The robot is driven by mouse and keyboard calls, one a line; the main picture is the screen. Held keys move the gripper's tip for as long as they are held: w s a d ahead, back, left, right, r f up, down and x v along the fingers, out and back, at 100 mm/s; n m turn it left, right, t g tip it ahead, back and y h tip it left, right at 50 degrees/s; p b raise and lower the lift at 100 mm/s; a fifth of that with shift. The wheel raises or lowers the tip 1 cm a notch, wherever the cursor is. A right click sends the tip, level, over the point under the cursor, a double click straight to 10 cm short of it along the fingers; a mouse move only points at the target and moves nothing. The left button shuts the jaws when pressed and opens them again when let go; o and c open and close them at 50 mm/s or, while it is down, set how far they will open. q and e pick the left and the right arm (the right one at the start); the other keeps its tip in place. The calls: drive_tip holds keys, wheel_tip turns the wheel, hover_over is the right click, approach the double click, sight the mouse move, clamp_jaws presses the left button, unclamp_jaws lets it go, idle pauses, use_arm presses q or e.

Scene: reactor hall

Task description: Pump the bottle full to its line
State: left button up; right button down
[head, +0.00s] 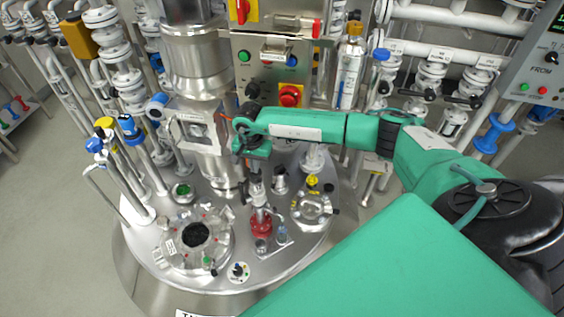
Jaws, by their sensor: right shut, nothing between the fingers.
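A red hand pump (262,226) stands on the round steel vessel top, low in the middle of the head view. A small clear bottle (282,236) with a bluish tint stands close to the right of the pump; its fill line and level are too small to tell. My right gripper (259,203) points down right above the pump, shut and empty. It hides the pump's upper part, and I cannot tell whether the fingertips touch it. My left gripper is not in view.
An open round port (196,235) with a clamped steel rim lies left of the pump. A capped flange (313,207) is to the right. A small dial (238,271) sits in front. A steel column (195,60) and a control panel (272,60) rise behind.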

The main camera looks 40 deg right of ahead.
drive_tip(key=shift+f+b, duration=0.65)
drive_tip(key=shift+f, duration=0.25)
drive_tip(key=shift+r, duration=0.2)
drive_tip(key=shift+r+p, duration=0.6)
drive_tip(key=shift+r, duration=0.2)
drive_tip(key=shift+r+p, duration=0.8)
drive_tip(key=shift+r, duration=1.15)
